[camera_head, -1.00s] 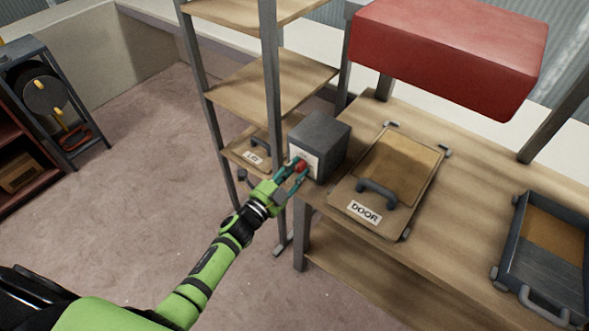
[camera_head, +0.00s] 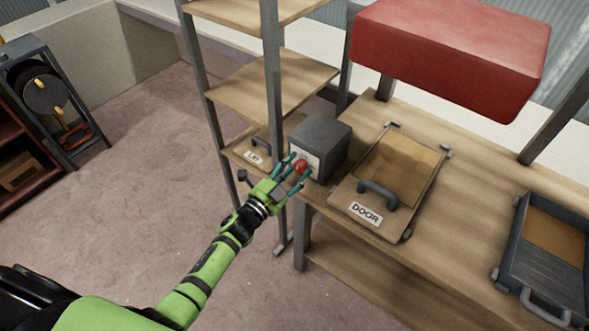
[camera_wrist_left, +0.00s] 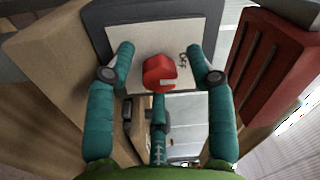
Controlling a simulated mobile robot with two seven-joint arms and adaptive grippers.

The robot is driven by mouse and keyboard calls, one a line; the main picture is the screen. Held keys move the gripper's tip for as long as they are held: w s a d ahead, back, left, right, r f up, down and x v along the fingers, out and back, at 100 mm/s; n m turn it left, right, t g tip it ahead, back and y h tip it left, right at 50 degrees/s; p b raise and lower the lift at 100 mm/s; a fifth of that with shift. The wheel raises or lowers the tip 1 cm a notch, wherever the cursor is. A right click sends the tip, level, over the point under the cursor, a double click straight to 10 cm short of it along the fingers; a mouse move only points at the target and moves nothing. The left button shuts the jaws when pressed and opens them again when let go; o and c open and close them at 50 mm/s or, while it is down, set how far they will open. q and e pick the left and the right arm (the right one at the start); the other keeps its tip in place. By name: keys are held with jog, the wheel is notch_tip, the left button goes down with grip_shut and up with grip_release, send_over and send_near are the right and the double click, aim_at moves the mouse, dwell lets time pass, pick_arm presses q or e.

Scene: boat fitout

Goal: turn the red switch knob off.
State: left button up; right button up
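The red switch knob (camera_head: 301,166) sits on the white front plate of a grey box (camera_head: 323,136) on the bench. In the left wrist view the knob (camera_wrist_left: 160,73) is in the middle, with a pale mark on it and a label reading "OFF" (camera_wrist_left: 183,61) to its upper right on the white plate (camera_wrist_left: 150,42). My left gripper (camera_head: 293,172) is open in front of the knob. In the left wrist view its teal fingers (camera_wrist_left: 160,85) stand on both sides of and below the knob, with gaps at the sides. My right gripper is not in view.
A wooden panel marked "DOOR" (camera_head: 346,203) with a handle lies on the bench right of the box. A panel marked "LID" (camera_head: 243,155) is on the shelf to the left. A shelf post (camera_head: 271,80) stands close by my gripper. A grey tray (camera_head: 512,262) is at right.

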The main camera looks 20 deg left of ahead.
pick_arm(q)
jog(key=shift+s, duration=0.1)
jog(key=shift+s, duration=0.15)
jog(key=v, duration=1.1)
jog(key=shift+s+a, duration=0.15)
jog(key=shift+s, duration=0.15)
jog(key=s+a+f+n+g+y, duration=0.1)
jog(key=s+f+n+g+y, duration=0.2)
jog(key=f, duration=0.6)
jog(key=s+a+f+n+g+y, duration=0.1)
jog(key=s+f+n+g, duration=0.15)
jog(key=s+f, duration=0.45)
jog(key=s+a+f+n+g+y, duration=0.15)
jog(key=f+n, duration=0.25)
jog(key=f, duration=0.7)
jog(key=s+d+f+n+g, duration=0.1)
jog(key=s+f+g, duration=0.3)
jog(key=s, duration=0.8)
jog(key=s+d+f+n+g, duration=0.1)
jog(key=s+f+n+g, duration=0.3)
jog(key=s+f, duration=0.4)
jog(key=s+g+y, duration=0.1)
jog(key=s, duration=0.4)
jog(key=shift+s+f, duration=0.2)
jog(key=shift+f, duration=0.15)
